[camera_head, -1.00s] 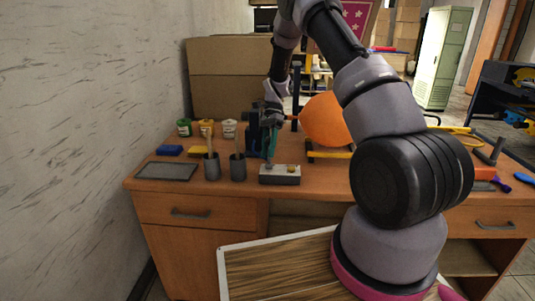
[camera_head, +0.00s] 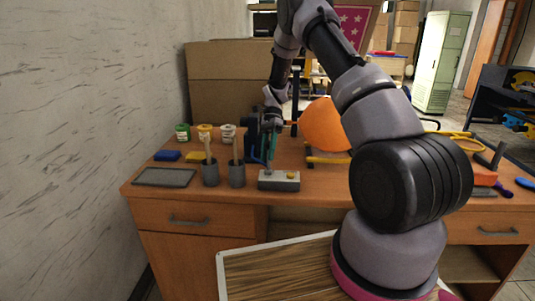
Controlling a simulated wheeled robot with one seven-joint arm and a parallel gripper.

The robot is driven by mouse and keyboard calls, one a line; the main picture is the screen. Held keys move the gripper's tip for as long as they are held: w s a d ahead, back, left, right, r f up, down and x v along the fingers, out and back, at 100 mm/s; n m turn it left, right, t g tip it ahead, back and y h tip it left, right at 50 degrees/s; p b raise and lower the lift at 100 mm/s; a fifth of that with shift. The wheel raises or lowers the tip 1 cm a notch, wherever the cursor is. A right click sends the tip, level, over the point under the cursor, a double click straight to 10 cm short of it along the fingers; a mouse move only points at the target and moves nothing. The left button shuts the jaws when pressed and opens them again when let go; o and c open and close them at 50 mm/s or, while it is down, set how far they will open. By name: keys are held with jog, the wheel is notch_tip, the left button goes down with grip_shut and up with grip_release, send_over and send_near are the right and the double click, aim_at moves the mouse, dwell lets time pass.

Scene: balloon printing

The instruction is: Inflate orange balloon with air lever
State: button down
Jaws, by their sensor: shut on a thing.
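The air lever unit (camera_head: 279,181) is a pale grey box with a small yellow button, near the desk's front edge. My gripper (camera_head: 269,157) points down just above the left part of the box. It is shut on the upright lever there; the fingers hide most of the lever. A dark blue stand (camera_head: 252,139) is close behind the gripper.
Two dark cups (camera_head: 211,174) stand left of the lever unit, beside a dark flat tray (camera_head: 164,178). Several paint jars (camera_head: 205,133) and blue and yellow blocks (camera_head: 167,155) are behind. The desk front strip is clear.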

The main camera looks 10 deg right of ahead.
jog(key=shift+w+r, duration=0.15)
jog(key=c, duration=0.5)
grip_release()
jog(key=v, duration=1)
jog(key=shift+r, duration=0.3)
jog(key=shift+w+d, duration=0.1)
jog(key=shift+w, duration=0.05)
